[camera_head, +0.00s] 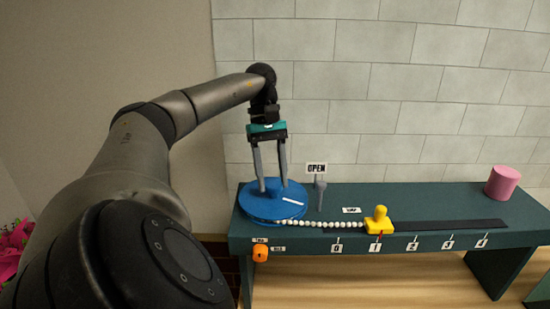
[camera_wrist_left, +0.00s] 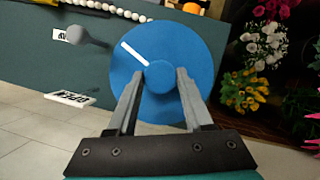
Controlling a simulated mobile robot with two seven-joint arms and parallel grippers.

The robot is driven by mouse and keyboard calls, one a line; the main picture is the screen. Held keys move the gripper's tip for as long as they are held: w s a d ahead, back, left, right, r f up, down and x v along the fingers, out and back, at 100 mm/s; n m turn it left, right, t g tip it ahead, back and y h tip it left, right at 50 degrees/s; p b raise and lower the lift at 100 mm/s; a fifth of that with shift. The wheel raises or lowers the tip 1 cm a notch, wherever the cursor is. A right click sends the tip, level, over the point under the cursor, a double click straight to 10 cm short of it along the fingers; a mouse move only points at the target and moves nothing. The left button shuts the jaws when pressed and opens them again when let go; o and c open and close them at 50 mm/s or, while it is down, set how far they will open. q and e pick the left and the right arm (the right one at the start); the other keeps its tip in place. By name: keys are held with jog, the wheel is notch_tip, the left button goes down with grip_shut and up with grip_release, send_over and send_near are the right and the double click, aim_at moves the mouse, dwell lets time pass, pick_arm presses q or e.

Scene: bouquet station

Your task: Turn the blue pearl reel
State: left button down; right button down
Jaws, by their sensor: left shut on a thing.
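The blue pearl reel (camera_head: 256,207) is a flat blue disc with a raised centre knob and one white line, lying at the left end of the green bench. In the left wrist view the reel (camera_wrist_left: 205,50) fills the middle, its white line pointing to the upper left. My left gripper (camera_head: 272,186) comes down from above with its fingers on either side of the centre knob (camera_wrist_left: 159,76), shut on it. A string of white pearls (camera_head: 330,224) runs from the reel to a yellow slider (camera_head: 379,222). The slider stands near the mark 1. My right gripper is not in view.
A grey lever (camera_head: 320,187) beside an OPEN sign (camera_head: 317,168) stands just right of the reel. An orange knob (camera_head: 260,253) is on the bench front. A pink cylinder (camera_head: 502,183) stands at the right end. The dark track (camera_head: 450,225) right of the slider is clear.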

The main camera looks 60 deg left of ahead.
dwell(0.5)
pick_arm(q)
jog(key=shift+c, duration=1.5)
grip_release()
jog(key=shift+w+a+r, duration=0.15)
jog(key=shift+a+r, duration=0.05)
jog(key=shift+r, duration=0.4)
jog(key=p+v, duration=0.3)
jog(key=v, duration=0.1)
jog(key=shift+r, duration=0.2)
jog(key=shift+p+v, duration=0.75)
jog(key=shift+v, duration=0.15)
jog(key=shift+a, duration=0.1)
